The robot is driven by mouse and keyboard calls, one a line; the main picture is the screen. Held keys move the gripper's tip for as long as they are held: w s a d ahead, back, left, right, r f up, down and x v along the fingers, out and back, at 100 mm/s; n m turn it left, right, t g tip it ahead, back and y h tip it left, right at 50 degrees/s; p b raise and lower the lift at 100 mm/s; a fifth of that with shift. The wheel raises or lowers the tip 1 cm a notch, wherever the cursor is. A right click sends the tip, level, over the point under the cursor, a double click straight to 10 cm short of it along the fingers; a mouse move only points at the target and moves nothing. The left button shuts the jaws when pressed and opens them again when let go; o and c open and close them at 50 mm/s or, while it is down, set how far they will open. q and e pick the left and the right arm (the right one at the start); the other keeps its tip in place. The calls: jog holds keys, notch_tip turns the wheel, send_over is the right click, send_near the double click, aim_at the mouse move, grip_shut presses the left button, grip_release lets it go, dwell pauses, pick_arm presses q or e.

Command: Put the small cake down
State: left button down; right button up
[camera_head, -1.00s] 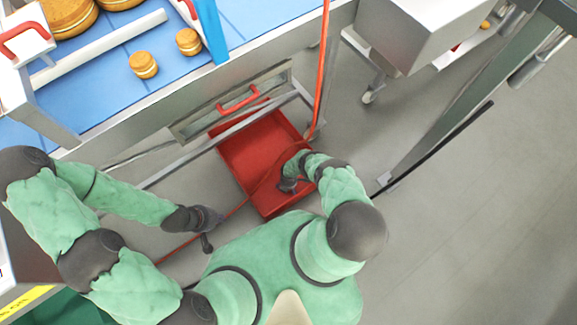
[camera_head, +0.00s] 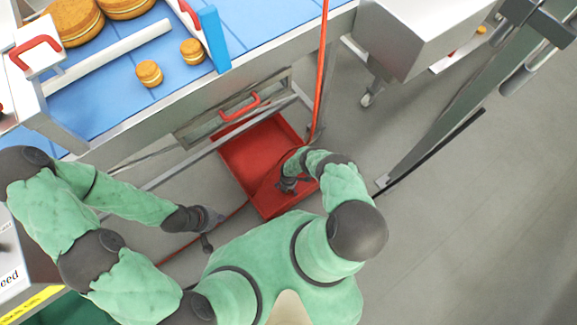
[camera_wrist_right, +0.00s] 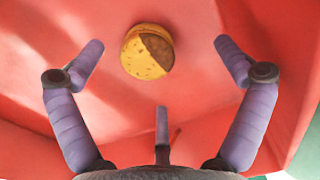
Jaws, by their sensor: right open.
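The small cake (camera_wrist_right: 147,52), round and golden with a dark shaded part, shows in the right wrist view against the red surface of the crate (camera_wrist_right: 60,110). My right gripper (camera_wrist_right: 160,62) is open, with its fingers spread on either side of the cake and apart from it. In the head view this gripper (camera_head: 288,185) is over the red crate (camera_head: 245,155) on the floor, and the cake in it cannot be made out. My left gripper (camera_head: 208,224) hangs low to the left of the crate, and its finger opening is too small to tell.
A blue conveyor belt (camera_head: 110,85) carries two small cakes (camera_head: 149,74) (camera_head: 192,51) and larger ones (camera_head: 75,20). A red hose (camera_head: 319,80) hangs down near the crate. A grey metal cart (camera_head: 405,35) stands at the top. The floor (camera_head: 480,220) on the right is clear.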

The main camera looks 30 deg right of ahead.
jog(key=a+r+m+y+p, duration=0.15)
jog(key=a+r+m, duration=0.25)
jog(key=r, duration=0.6)
jog(key=a+r+m+y+p, duration=0.15)
jog(key=a+r+m, duration=0.25)
jog(key=r, duration=0.5)
jog(key=a+r+m+y+p, duration=0.1)
jog(key=a+r+m+p, duration=0.2)
jog(key=r, duration=0.7)
jog(key=s+a+r+m, duration=0.1)
jog(key=s+r+m, duration=0.4)
jog(key=r, duration=0.5)
jog(key=s+r+m+b, duration=0.1)
jog(key=s+r+m, duration=0.4)
jog(key=r, duration=0.4)
jog(key=shift+s+a+r+m, duration=0.35)
jog(key=shift+s+a+m, duration=0.05)
jog(key=shift+s, duration=0.4)
